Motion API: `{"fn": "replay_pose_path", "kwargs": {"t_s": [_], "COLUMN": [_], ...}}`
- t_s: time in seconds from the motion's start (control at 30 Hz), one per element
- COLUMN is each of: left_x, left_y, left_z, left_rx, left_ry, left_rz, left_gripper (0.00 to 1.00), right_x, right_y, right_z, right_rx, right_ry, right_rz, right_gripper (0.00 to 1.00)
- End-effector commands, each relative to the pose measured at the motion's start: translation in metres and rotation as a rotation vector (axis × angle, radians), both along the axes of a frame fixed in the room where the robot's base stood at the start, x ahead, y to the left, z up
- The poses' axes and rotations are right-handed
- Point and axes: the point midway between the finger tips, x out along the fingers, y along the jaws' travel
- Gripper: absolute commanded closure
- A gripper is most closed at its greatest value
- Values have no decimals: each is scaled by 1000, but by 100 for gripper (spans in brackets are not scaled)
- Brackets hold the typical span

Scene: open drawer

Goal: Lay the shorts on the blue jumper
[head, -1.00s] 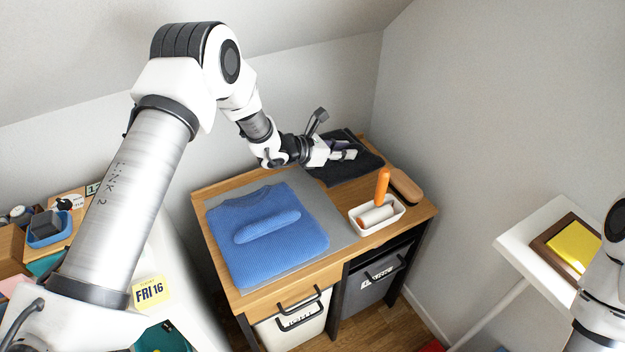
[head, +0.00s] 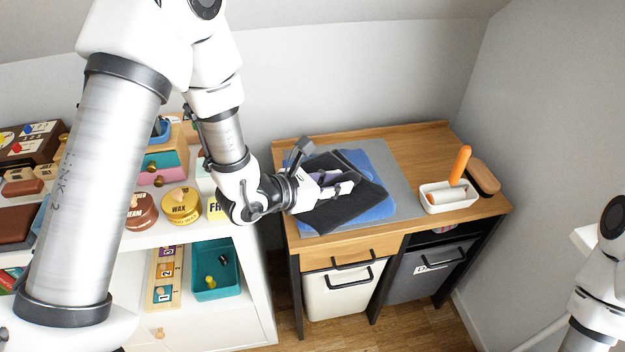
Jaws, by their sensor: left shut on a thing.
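The dark charcoal shorts (head: 345,208) are spread over the blue jumper (head: 383,160), tilted relative to it. The jumper lies folded on a grey mat (head: 405,178) on the wooden desk; its right part and front edge show, and the shorts and my gripper hide much of the rest. My left gripper (head: 338,188) is over the jumper, shut on the shorts. I cannot tell how much of the shorts rests on the jumper. My right arm shows at the right edge, but its gripper is out of view.
A white tray (head: 428,204) with an orange-handled lint roller stands on the desk's right side, beside a wooden brush (head: 483,177). The desk's back strip (head: 400,137) is clear. A white shelf unit with boxes and tins stands at left, with a teal bin (head: 217,287) below.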

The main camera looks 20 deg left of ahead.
Motion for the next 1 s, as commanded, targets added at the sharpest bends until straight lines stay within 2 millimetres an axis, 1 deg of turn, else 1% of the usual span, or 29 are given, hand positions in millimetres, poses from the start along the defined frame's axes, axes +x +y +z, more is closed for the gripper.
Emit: {"fn": "replay_pose_path", "kwargs": {"t_s": [0.03,0.1,0.27,0.33,0.37,0.47,0.5,0.7,0.8,0.9,0.97,1.0], "left_x": [-1,0,6,14,20,47,60,122,146,159,161,161], "left_y": [-2,-3,-3,-2,0,7,10,26,32,35,36,36], "left_z": [2,9,20,23,23,21,21,14,10,8,2,-4], "left_rx": [0,-1,-3,-4,-6,-5,-4,-2,-2,-2,-4,-4], "left_ry": [-6,-8,-7,-7,-7,-8,-10,-8,-7,-6,-2,-2], "left_rz": [-5,-8,-10,-11,-10,-10,-8,-10,-11,-11,-10,-11], "left_gripper": [100,100,100,100,100,100,100,100,100,100,100,100], "right_x": [0,0,0,0,0,0,0,0,0,0,0,0], "right_y": [0,0,0,0,0,0,0,0,0,0,0,0], "right_z": [-8,-10,-14,-12,-11,-6,-4,3,6,7,7,7], "right_rx": [0,0,0,0,0,0,0,0,0,0,0,0], "right_ry": [0,0,0,0,0,0,0,0,0,0,0,0], "right_rz": [0,0,0,0,0,0,0,0,0,0,0,0], "right_gripper": [53,53,53,53,53,53,53,53,53,53,53,53]}}
